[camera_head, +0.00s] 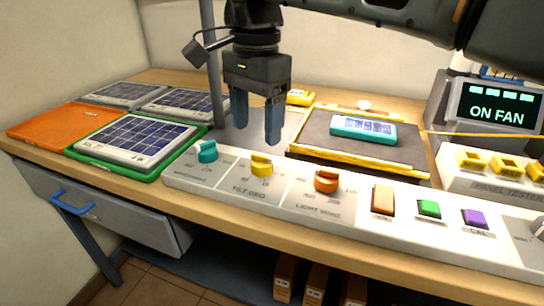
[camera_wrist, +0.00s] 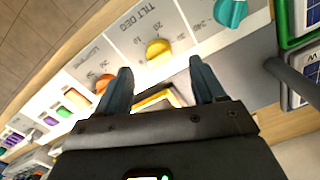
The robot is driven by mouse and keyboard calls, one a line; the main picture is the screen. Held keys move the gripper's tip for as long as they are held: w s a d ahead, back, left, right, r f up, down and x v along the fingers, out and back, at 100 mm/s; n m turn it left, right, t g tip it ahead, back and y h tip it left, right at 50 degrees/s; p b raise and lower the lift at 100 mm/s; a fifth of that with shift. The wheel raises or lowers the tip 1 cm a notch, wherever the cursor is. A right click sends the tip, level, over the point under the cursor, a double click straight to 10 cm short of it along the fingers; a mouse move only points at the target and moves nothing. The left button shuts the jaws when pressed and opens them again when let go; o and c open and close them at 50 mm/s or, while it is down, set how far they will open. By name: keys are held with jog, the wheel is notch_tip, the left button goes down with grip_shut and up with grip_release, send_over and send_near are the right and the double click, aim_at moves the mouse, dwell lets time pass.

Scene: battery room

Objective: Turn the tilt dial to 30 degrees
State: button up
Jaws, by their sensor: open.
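The tilt dial is a yellow knob (camera_head: 261,165) above the label TILT DEG on a white control panel (camera_head: 215,183). In the wrist view the yellow knob (camera_wrist: 158,51) lies ahead of the fingers, roughly between them and apart from them. Its exact setting is too small to read. My gripper (camera_head: 257,120) hangs above and behind the panel, fingers pointing down, open and empty. In the wrist view my gripper (camera_wrist: 160,80) shows two blue-grey fingers spread apart.
A teal knob (camera_head: 207,151) and an orange knob (camera_head: 326,181) flank the yellow one. An orange switch (camera_head: 382,200), green button (camera_head: 429,208) and purple button (camera_head: 474,218) sit farther right. A grey post (camera_head: 213,70) stands left of my gripper. A teal solar panel (camera_head: 363,130) lies behind.

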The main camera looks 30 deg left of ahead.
aim_at(262, 155)
jog(key=shift+w+d+r, duration=0.15)
jog(key=shift+w, duration=0.2)
jog(key=shift+w+f, duration=0.1)
jog(key=shift+f, duration=3.7)
jog(key=c, duration=1)
